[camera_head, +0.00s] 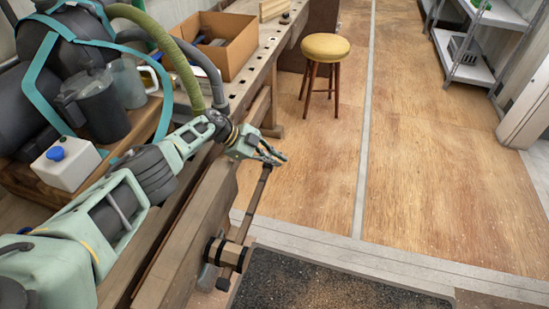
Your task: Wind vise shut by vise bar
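The wooden vise (178,245) is at the front end of the workbench, with its jaw standing apart from the bench edge. Its vise bar (251,209) passes through a dark-ringed hub (226,252) and slants up and to the right. My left gripper (280,158) is at the bar's upper end, with its fingers pointing right. The fingers overlap the bar's tip in the picture; whether they grip it or only touch it is too small to tell. My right gripper is not in view.
A dark mat (330,285) lies on the floor beside the vise. A cardboard box (222,42) sits on the workbench. A yellow-topped stool (325,47) stands beyond, and a metal shelf (470,62) at the back right. The wooden floor between is clear.

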